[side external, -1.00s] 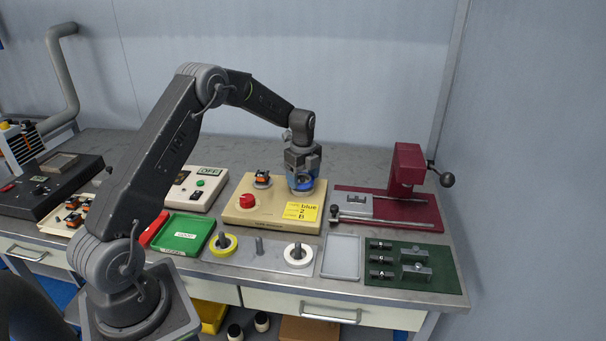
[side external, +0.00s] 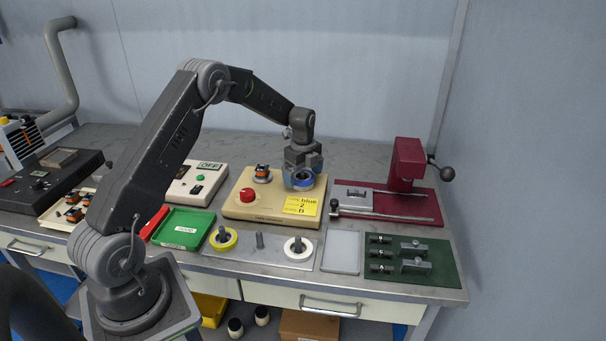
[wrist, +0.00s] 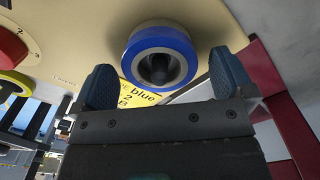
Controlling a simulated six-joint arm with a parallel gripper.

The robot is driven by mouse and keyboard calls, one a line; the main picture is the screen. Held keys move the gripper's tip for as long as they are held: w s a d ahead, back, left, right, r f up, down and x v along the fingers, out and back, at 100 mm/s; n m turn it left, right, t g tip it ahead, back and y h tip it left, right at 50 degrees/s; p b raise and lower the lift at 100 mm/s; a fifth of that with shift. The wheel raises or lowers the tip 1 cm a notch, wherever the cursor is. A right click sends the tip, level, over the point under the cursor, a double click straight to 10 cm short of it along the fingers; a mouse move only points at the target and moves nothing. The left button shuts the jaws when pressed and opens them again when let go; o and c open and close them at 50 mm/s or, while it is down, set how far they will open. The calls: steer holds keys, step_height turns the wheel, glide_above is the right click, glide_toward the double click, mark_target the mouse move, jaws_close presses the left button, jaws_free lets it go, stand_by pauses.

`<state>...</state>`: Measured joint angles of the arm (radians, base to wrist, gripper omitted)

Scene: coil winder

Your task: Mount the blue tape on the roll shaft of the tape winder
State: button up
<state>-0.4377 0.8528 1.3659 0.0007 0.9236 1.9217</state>
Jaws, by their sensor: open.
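The blue tape (side external: 303,183) is a blue ring on the right part of the beige tape winder (side external: 245,211), just below my gripper (side external: 303,174). In the wrist view the blue tape (wrist: 131,53) has a white inner ring and sits around a dark, tapered roll shaft (wrist: 159,68). My gripper's two fingers (wrist: 163,80) are spread wide, with the tape between and beyond their tips. The fingers look clear of the tape in the wrist view. How far down the shaft the tape sits is hard to tell.
A yellow label (side external: 302,206) and red knob (side external: 248,195) are on the winder. In front, a plate holds yellow (side external: 223,239) and white (side external: 298,246) tapes on posts, with a bare middle post (side external: 260,240). A red press (side external: 407,165) stands right. A grey tray (side external: 341,252) is empty.

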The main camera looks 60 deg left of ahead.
step_height(320, 180, up, 14)
stand_by(0.5)
steer(key=shift+f, duration=0.1)
steer(key=s+d+r+n+t, duration=0.3)
steer(key=s+d+r+n, duration=0.5)
steer(key=s+d+r, duration=0.5)
steer(key=s+d+f+n+t, duration=0.1)
steer(key=s+d+n, duration=0.3)
steer(key=s, duration=0.4)
steer(key=s+d+f+n+t, duration=0.1)
steer(key=s+d+f+n, duration=0.2)
steer(key=s, duration=0.6)
steer(key=d+n, duration=0.2)
steer(key=d, duration=0.1)
steer(key=shift+f+t, duration=0.15)
steer(key=shift+t, duration=0.15)
steer(key=shift+w, duration=0.1)
